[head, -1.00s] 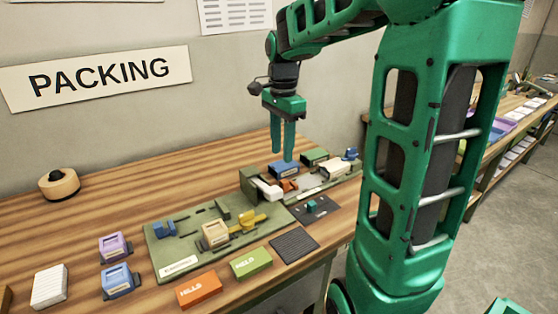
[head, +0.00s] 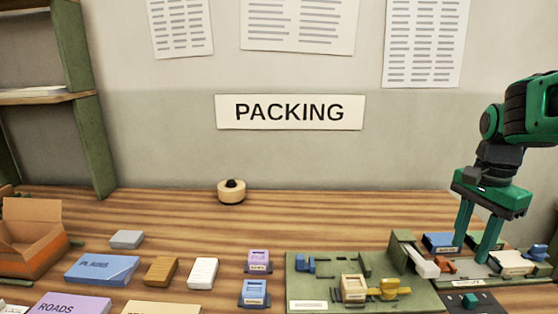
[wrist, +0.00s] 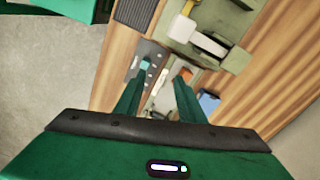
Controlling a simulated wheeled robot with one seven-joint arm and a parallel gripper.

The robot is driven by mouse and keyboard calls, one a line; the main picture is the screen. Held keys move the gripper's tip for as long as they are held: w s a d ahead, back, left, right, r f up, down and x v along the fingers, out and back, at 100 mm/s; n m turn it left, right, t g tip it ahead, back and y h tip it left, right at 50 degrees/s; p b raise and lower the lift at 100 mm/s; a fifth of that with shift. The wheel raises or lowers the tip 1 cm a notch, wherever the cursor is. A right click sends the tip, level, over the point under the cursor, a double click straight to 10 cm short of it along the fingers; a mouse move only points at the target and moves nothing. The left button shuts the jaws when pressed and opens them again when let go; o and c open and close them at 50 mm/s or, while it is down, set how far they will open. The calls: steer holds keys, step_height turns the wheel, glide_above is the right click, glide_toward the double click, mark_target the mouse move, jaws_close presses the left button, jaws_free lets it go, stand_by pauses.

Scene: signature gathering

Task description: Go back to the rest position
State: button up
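My green gripper (head: 478,248) is at the right of the head view, with its two fingers pointing down over the right part of the bench. The fingers stand apart with nothing between them. In the wrist view the gripper (wrist: 158,92) also shows its fingers spread, with the bench top beyond them. Under and around it lie a dark plate with a teal piece (head: 470,299), a blue block (head: 440,243), a cream block (head: 513,262) and a small orange piece (head: 446,265). Whether the fingertips touch anything cannot be told, but they look raised above the bench.
The wooden bench (head: 330,214) runs along the wall under a PACKING sign (head: 290,112). A green fixture board (head: 300,280) holds blue, cream and yellow parts. A tape roll (head: 231,192) stands near the wall. An open cardboard box (head: 32,240) and several coloured packs are at left.

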steer(key=s+f+n, duration=0.3)
steer(key=s+n, duration=0.1)
steer(key=s, duration=0.4)
steer(key=s+a+f+n, duration=0.1)
steer(key=s+f+n, duration=0.3)
steer(key=s, duration=0.5)
steer(key=shift+s+n, duration=0.2)
steer(key=shift+n, duration=0.2)
steer(key=shift+a, duration=0.1)
steer(key=shift+w+f, duration=0.2)
steer(key=shift+w, duration=0.45)
